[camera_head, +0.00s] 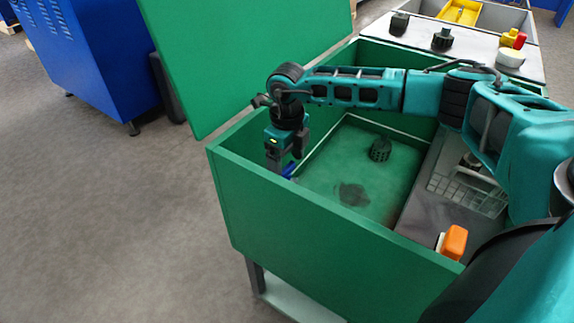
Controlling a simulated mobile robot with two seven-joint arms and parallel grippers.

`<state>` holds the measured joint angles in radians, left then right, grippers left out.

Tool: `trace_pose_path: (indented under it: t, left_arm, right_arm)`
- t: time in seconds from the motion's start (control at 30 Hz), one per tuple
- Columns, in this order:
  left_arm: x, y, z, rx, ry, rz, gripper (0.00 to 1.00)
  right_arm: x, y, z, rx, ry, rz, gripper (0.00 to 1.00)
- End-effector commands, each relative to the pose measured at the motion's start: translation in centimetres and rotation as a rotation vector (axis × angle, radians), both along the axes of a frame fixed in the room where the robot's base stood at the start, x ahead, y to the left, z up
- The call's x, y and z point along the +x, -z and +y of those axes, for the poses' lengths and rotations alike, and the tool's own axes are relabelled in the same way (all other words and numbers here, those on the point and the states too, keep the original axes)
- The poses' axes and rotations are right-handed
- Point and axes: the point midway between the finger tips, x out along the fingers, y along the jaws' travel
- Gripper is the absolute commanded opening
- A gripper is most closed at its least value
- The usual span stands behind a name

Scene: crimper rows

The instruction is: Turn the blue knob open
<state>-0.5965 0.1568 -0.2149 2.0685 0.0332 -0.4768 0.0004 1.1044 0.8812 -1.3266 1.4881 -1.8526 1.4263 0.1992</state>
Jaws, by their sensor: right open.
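My right arm reaches in from the right over a green box-shaped bin. My right gripper (281,168) points down just inside the bin's near left wall and is open. A small blue piece (290,170), which looks like the blue knob, shows right beside the fingertips. Most of it is hidden by the gripper and the wall, so I cannot tell whether the fingers are around it or touch it, nor how it is turned. My left gripper is not in view.
The green bin's walls (320,217) stand around the gripper, and a raised green panel (240,50) rises behind it. Inside are a dark round strainer (380,150), a wire basket (470,190) and an orange block (454,242). A blue cabinet (90,65) stands at left; floor between is clear.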

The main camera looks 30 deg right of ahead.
Motion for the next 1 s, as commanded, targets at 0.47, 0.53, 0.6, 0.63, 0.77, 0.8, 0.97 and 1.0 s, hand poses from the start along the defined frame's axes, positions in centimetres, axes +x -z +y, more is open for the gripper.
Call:
trace_pose_path:
  t: [0.47, 0.53, 0.6, 0.63, 0.77, 0.8, 0.97, 1.0]
  left_arm:
    - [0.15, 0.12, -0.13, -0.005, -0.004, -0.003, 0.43]
    - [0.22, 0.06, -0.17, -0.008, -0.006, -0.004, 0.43]
    - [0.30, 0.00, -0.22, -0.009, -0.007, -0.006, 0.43]
    - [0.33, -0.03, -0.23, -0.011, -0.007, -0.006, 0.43]
    - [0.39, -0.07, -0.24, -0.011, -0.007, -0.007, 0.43]
    - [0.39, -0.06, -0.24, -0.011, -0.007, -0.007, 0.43]
    - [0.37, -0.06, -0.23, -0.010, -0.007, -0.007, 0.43]
    - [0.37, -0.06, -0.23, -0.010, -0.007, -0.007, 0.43]
  right_arm:
    - [-0.03, 1.09, 0.02, 0.000, -0.001, 0.000, 0.81]
    - [-0.02, 1.08, 0.02, 0.000, -0.001, 0.000, 0.75]
    - [-0.02, 1.07, 0.02, 0.000, -0.001, 0.000, 0.68]
    - [-0.02, 1.07, 0.02, 0.000, -0.001, 0.000, 0.65]
    - [-0.02, 1.05, 0.02, 0.001, -0.001, 0.000, 0.53]
    - [-0.02, 1.05, 0.02, 0.001, -0.001, 0.000, 0.49]
    - [-0.02, 1.04, 0.03, 0.001, -0.001, 0.000, 0.33]
    - [-0.02, 1.04, 0.03, 0.001, -0.001, 0.000, 0.30]
